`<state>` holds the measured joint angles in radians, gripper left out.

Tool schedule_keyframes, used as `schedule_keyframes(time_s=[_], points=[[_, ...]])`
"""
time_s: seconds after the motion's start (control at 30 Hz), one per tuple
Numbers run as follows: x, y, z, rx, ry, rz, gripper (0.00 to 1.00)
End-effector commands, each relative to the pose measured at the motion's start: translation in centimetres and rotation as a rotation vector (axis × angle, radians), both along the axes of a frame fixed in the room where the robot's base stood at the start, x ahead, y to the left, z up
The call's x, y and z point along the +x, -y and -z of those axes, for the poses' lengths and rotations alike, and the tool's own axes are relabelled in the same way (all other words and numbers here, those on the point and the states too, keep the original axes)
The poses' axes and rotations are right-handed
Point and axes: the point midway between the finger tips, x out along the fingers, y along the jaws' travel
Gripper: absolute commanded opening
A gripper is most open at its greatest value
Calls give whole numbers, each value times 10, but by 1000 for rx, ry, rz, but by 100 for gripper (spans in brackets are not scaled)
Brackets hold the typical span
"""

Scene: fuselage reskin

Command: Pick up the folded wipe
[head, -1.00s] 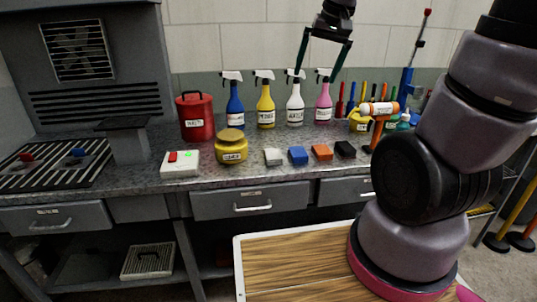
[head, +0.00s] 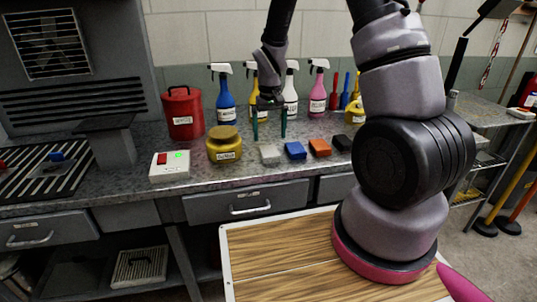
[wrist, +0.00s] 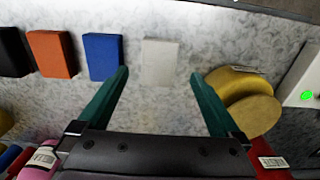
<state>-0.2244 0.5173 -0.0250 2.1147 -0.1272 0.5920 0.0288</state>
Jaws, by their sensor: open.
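The folded wipe looks like the pale grey, flat rectangular block (head: 270,154) on the steel bench, at the left end of a row of similar pieces. In the wrist view the pale wipe (wrist: 160,62) lies ahead of and between the fingertips. My gripper (head: 269,136) has two green fingers pointing down above the bench, just behind the wipe in the head view. In the wrist view my gripper (wrist: 160,74) is open, with nothing between its fingers. The wipe seems untouched; the exact height of the fingertips above it is hard to tell.
Blue (head: 295,150), orange (head: 320,148) and black (head: 342,142) blocks lie right of the wipe. A yellow jar (head: 224,146) and a white switch box (head: 170,167) stand left. Spray bottles (head: 318,92) and a red can (head: 183,114) stand behind.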

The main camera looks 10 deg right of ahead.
Motion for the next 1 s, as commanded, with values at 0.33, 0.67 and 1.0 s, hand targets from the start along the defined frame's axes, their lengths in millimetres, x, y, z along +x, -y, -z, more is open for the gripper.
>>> schedule_keyframes(time_s=[0.33,0.67,1.0], points=[[6,1,35,0,-2,2,100],[10,1,68,1,0,2,100],[10,1,67,1,1,2,39]])
